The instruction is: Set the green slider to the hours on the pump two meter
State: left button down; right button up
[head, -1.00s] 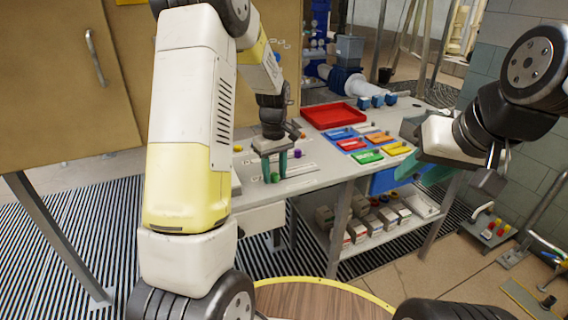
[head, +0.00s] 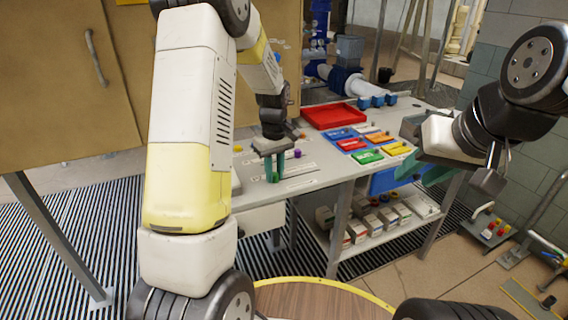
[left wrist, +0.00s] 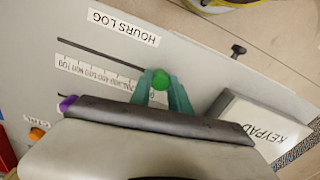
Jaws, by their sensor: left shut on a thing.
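The green slider knob (left wrist: 160,79) stands on a panel labelled HOURS LOG (left wrist: 122,27). A dark slot (left wrist: 95,53) runs left from the knob, beside a printed number scale (left wrist: 92,70) too small to read surely. My left gripper (head: 275,172) has its teal fingertips on either side of the green knob, shut on it; they also show in the left wrist view (left wrist: 161,92). My right gripper (head: 424,172) is at the right of the bench, fingers apart and empty. I cannot make out a pump two meter or its reading.
A purple knob (left wrist: 67,103) and an orange knob (left wrist: 36,134) are on the same panel. A KEYPAD box (left wrist: 262,125) stands close to the right. Boxes fill the shelf below.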

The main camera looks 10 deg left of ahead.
aim_at(305, 173)
dwell(0.6)
pick_arm(q)
jog(key=w+d, duration=0.2)
jog(key=d, duration=0.1)
jog(key=w+d, duration=0.2)
jog(key=d, duration=0.1)
jog(key=w+d, duration=0.2)
jog(key=shift+d, duration=0.4)
jog(key=c, duration=1.2)
grip_release()
notch_tip(305, 173, up, 8)
